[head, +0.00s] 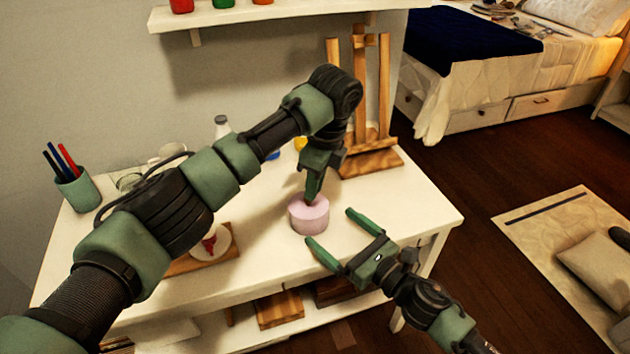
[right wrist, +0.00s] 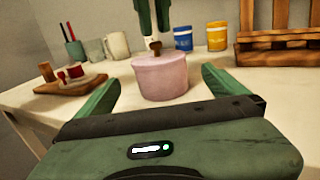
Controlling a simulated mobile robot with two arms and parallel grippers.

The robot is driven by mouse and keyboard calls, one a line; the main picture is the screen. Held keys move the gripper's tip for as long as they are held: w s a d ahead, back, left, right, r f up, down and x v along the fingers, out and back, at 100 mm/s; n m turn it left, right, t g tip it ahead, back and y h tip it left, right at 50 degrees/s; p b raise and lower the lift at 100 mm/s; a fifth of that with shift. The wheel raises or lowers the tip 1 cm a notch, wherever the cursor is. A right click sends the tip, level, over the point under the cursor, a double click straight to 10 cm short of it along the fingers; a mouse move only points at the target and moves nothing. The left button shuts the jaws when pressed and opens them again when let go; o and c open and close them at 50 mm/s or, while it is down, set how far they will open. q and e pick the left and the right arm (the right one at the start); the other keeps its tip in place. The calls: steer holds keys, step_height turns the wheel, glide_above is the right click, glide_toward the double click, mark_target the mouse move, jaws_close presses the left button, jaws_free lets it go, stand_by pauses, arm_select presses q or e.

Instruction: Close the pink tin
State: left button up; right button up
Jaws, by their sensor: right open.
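The pink tin (head: 309,216) stands upright on the white table near its front. In the right wrist view, the tin (right wrist: 161,78) has a small brown knob (right wrist: 155,46) on top and its lid appears to sit on it. My left gripper (head: 312,197) points down from above, its fingers narrowed around the knob; it partly hides the top. My right gripper (head: 328,225) is open and empty, low at the front right of the tin, fingers pointing toward it. In the right wrist view, the tin shows between the fingertips, beyond them.
A pen cup (head: 77,188) stands at the left of the table. A wooden board (head: 190,264) with a small dish lies left of the tin, under my left arm. A wooden easel (head: 372,162) stands at the back right. The tabletop right of the tin is clear.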

arm_select(q)
steer(key=shift+a+f, duration=0.1)
steer(key=shift+f, duration=0.6)
step_height(320, 180, up, 6)
steer(key=p, duration=0.6)
steer(key=shift+s+d+p, duration=0.2)
steer(key=shift+d+p, duration=0.2)
steer(key=shift+d, duration=0.05)
arm_select(e)
step_height(320, 180, up, 7)
